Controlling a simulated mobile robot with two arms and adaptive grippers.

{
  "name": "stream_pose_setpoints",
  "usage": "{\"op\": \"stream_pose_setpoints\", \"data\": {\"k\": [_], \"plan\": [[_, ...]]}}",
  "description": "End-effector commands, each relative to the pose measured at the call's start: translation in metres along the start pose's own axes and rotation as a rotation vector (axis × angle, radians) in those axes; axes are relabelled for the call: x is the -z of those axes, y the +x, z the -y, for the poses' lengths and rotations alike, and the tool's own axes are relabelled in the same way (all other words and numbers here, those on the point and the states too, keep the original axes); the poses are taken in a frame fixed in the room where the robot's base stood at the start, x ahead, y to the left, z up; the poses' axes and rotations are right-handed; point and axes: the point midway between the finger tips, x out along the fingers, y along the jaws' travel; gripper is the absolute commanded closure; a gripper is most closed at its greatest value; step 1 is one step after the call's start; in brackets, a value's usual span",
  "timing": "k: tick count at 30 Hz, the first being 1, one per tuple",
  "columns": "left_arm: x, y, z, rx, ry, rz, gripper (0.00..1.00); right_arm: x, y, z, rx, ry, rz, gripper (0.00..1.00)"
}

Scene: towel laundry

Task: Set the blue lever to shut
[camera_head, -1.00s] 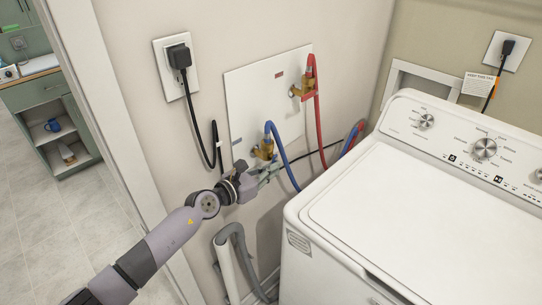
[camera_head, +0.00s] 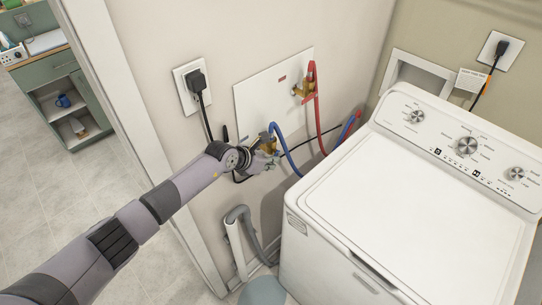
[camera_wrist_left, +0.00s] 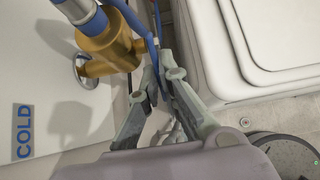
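The brass cold-water valve (camera_wrist_left: 105,52) is at the upper left of the left wrist view, beside the COLD label (camera_wrist_left: 23,132) on the wall panel. In the head view the valve is partly hidden behind my left gripper (camera_head: 270,155). In the left wrist view a blue strip (camera_wrist_left: 149,48) runs down from beside the valve to the fingertips of my left gripper (camera_wrist_left: 157,86). I cannot tell whether it is the lever or the hose. The fingers are close together, just beside and below the valve. Whether they grip anything is unclear. My right gripper is out of view.
A blue hose (camera_head: 286,153) arches from the cold valve. A brass hot-water valve (camera_head: 302,91) with a red hose (camera_head: 318,125) is above. A white washer (camera_head: 400,195) stands close on the right. A grey drain hose (camera_head: 243,218) is below. A doorframe (camera_head: 125,140) is left.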

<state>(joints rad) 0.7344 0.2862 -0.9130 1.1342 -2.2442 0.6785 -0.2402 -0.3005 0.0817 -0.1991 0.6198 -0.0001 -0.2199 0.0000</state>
Motion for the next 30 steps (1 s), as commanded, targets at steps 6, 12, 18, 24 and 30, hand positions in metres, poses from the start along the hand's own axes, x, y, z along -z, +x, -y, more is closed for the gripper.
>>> {"op": "stream_pose_setpoints", "data": {"k": [6, 12, 18, 24, 30], "plan": [[-0.006, -0.005, -0.002, -0.005, 0.004, -0.201, 1.00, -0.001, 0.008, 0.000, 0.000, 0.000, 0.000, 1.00], [-0.009, -0.008, -0.002, -0.006, 0.004, -0.389, 1.00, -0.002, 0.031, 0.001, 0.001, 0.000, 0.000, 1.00], [-0.011, -0.010, -0.002, -0.006, 0.002, -0.534, 1.00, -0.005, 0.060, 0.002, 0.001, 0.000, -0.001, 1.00], [-0.013, -0.013, -0.001, -0.005, 0.001, -0.629, 1.00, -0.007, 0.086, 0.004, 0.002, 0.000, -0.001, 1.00], [-0.016, -0.015, -0.001, -0.004, -0.001, -0.695, 1.00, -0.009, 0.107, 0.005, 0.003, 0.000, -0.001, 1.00]]}}
